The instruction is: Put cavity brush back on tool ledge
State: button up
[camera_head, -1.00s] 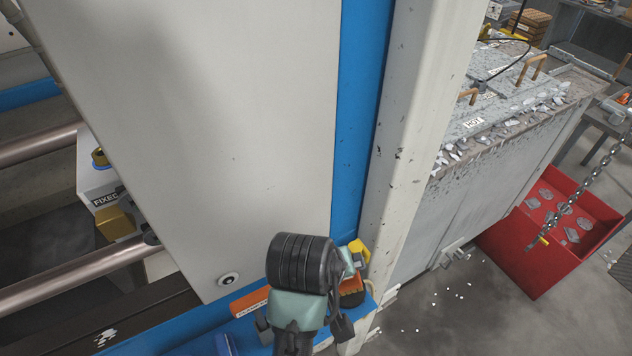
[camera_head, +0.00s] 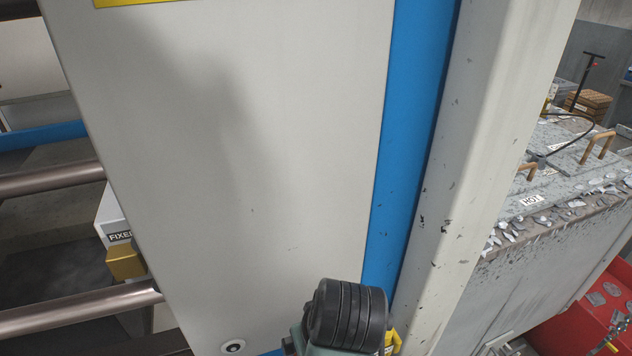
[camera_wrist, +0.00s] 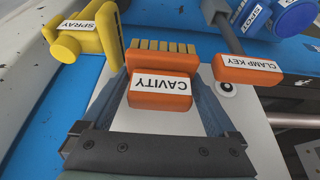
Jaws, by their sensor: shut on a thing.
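The cavity brush (camera_wrist: 160,95) has an orange block labelled CAVITY and a row of yellow bristles. In the wrist view my gripper (camera_wrist: 159,72) is shut on its orange block, one finger on each side, bristles pointing toward the top of the picture. The blue tool ledge (camera_wrist: 160,42) lies behind it, with other tools around. Whether the brush touches the ledge, I cannot tell. In the head view my wrist hides the brush and most of the ledge at the bottom edge.
A yellow spray tool (camera_wrist: 85,32) lies left of the brush in the wrist view. The orange-handled clamp key (camera_wrist: 247,70) and a blue SPOT tool (camera_wrist: 275,18) are to the right. A large pale panel (camera_head: 230,150) and upright post (camera_head: 480,160) stand close by.

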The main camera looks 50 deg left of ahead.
notch_tip(320, 180, down, 19)
jog(key=shift+f+p, duration=0.2)
jog(key=shift+p, duration=0.75)
jog(key=o, duration=0.8)
jog(key=shift+s+d+r+b, duration=0.1)
jog(key=shift+d+r+b, duration=0.15)
jog(key=shift+r+b, duration=0.25)
jog(key=shift+s+d+b, duration=0.5)
jog(key=shift+s+d, duration=0.3)
jog(key=shift+d, duration=1.05)
jog(key=shift+s+d+b, duration=0.45)
jog(key=shift+s+d, duration=0.3)
jog(key=shift+d, duration=1.1)
jog(key=shift+s+d+b, duration=0.5)
jog(key=shift+s+d, duration=0.3)
jog(key=shift+d, duration=1.05)
jog(key=shift+r, duration=0.1)
